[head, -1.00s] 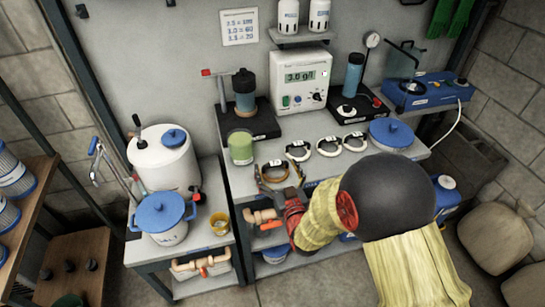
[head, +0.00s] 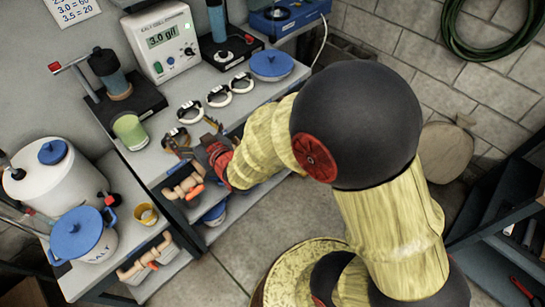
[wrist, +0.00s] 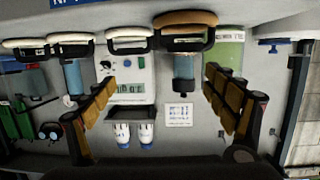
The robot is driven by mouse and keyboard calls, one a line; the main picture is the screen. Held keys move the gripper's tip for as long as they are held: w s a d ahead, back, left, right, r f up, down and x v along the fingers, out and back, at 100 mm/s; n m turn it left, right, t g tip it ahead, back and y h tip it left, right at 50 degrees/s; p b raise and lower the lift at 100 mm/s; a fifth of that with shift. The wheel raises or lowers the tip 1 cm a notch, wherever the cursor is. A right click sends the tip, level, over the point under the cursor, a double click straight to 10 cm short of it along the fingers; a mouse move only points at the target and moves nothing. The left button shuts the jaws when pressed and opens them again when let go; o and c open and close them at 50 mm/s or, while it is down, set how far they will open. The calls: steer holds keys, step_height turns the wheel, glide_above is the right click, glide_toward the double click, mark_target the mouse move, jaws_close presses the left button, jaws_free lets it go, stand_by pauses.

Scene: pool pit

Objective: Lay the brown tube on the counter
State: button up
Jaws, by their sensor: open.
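In the head view, the gripper partly hides this spot. My gripper (wrist: 165,110) is open; its two padded fingers stand wide apart in the wrist view with nothing held between them. In the head view, my gripper (head: 190,148) is at the counter's front edge, close to the tube. I cannot tell whether they touch.
White-and-black pieces (head: 218,96) lie along the counter beside a blue-lidded pot (head: 271,66). Orange-handled pipes (head: 183,188) are on the shelf below.

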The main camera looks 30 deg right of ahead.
steer(key=s+d+r+m+g+h, duration=0.1)
steer(key=s+d+r+g+h, duration=0.1)
steer(key=s+d+r+g, duration=0.6)
steer(key=s+d+r, duration=0.1)
steer(key=s, duration=0.9)
steer(key=s+d+r+m+g+h, duration=0.1)
steer(key=s+d+r, duration=0.2)
steer(key=s, duration=0.8)
steer(key=shift+s+d+r+m, duration=0.2)
steer(key=shift+d+m, duration=0.1)
steer(key=shift+d, duration=0.15)
steer(key=shift+r, duration=0.15)
steer(key=shift+w, duration=0.1)
